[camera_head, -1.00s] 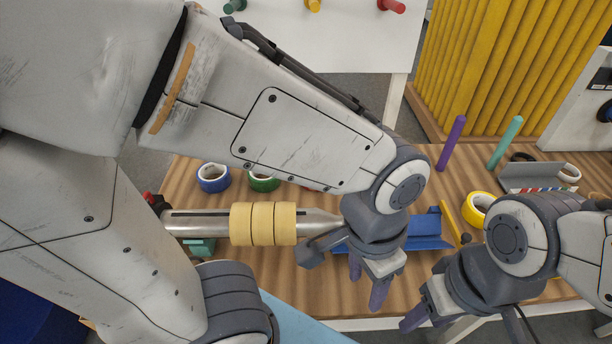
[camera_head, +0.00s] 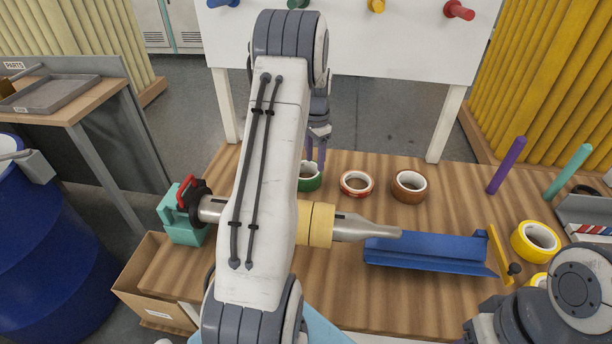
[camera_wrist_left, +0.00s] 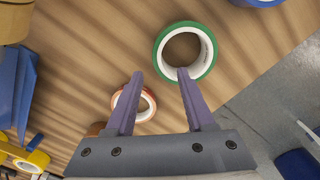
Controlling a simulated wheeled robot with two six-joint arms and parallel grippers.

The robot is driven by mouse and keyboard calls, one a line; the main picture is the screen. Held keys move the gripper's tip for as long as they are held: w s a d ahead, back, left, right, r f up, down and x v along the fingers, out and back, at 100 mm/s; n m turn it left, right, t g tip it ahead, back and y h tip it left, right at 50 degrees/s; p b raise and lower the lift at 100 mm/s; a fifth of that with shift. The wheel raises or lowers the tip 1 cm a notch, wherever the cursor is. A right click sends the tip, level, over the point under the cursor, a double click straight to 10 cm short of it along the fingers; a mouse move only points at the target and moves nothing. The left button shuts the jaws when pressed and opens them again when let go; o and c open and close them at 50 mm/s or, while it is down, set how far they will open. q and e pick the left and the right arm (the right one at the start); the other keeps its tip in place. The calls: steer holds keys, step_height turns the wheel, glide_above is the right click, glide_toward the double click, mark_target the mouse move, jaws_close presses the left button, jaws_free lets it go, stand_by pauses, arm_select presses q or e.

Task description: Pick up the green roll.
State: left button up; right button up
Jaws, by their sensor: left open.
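The green roll (camera_head: 315,184) lies flat on the wooden table, partly hidden behind my left arm in the head view. It shows whole in the left wrist view (camera_wrist_left: 211,54), green outside with a white core. My left gripper (camera_head: 315,152) points down at the roll's far side; it is open and empty. In the left wrist view its fingertips (camera_wrist_left: 160,75) are below the roll, and the right finger overlaps the ring's lower edge. I cannot tell if it touches. My right wrist shows at the lower right, with its fingers out of view.
A red-and-white roll (camera_head: 343,186) and a brown roll (camera_head: 402,196) stand to the right of the green roll. Yellow tape sits on a metal spindle (camera_head: 360,228) in front. A blue tray (camera_head: 430,250), yellow rolls (camera_head: 520,240) and upright pegs (camera_head: 507,165) are further right.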

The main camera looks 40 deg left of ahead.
mark_target(314, 178)
arm_select(q)
steer(key=f, duration=0.3)
steer(key=f+p, duration=0.1)
steer(key=f, duration=0.4)
steer(key=shift+s+d+f, duration=0.2)
steer(key=shift+s+f, duration=0.05)
steer(key=shift+f, duration=0.05)
jaws_close()
